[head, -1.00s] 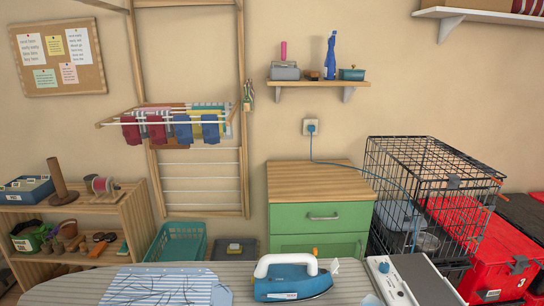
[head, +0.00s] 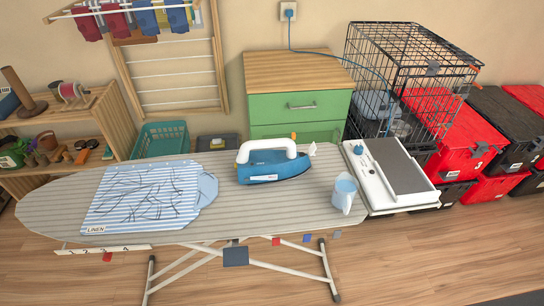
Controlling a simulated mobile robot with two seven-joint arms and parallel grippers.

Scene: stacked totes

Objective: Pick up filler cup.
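A light blue cup (head: 343,196), which looks like the filler cup, stands upright near the right end of the striped ironing board (head: 270,213). It has a pale handle or spout on its lower right side. It is in front of and to the right of the blue iron (head: 272,167) and apart from it. Neither of my grippers shows in the head view.
A wrinkled striped shirt (head: 140,196) lies on the board's left half. A white panel (head: 365,190) with a grey pad adjoins the board's right end. Behind are a green drawer cabinet (head: 275,105), a wire cage (head: 440,60) and stacked red totes (head: 455,150).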

